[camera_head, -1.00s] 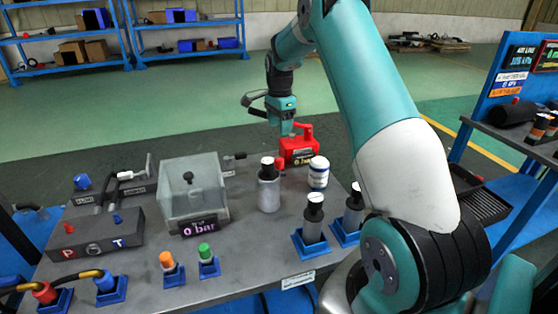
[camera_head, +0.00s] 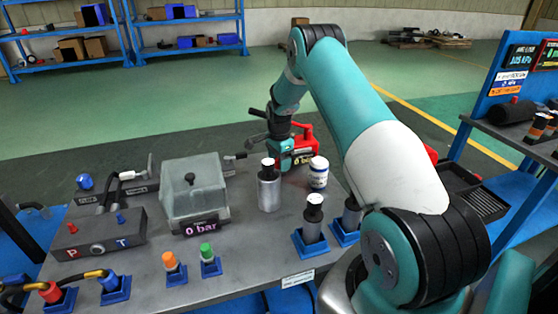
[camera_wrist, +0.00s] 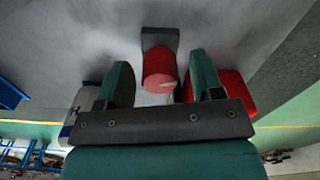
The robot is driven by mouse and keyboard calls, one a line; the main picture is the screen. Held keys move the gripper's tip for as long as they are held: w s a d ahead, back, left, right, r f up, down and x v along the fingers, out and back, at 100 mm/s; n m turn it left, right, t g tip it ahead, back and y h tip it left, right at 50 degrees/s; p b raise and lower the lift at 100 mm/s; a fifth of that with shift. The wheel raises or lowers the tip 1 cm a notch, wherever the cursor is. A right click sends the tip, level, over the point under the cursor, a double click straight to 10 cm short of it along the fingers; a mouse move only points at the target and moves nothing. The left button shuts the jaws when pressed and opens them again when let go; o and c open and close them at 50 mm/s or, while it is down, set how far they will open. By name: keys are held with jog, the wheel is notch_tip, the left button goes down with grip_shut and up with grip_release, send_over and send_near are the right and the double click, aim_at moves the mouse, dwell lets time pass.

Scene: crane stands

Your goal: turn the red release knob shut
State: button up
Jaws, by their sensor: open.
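The red release knob (camera_wrist: 157,66) shows in the wrist view, with a pale mark on its lower edge and a dark block (camera_wrist: 160,37) at its top. My gripper (camera_wrist: 161,78) is open, with a green finger on either side of the knob. I cannot tell whether the fingers touch it. The knob is not clearly visible there.
A white jar (camera_head: 318,173) and a grey bottle with a dark neck (camera_head: 268,192) stand close to my gripper. A clear-covered box (camera_head: 193,184) with a 0 bar display is on the left. Bare bench (camera_head: 245,238) lies in front.

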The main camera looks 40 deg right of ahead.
jog(key=c, duration=0.9)
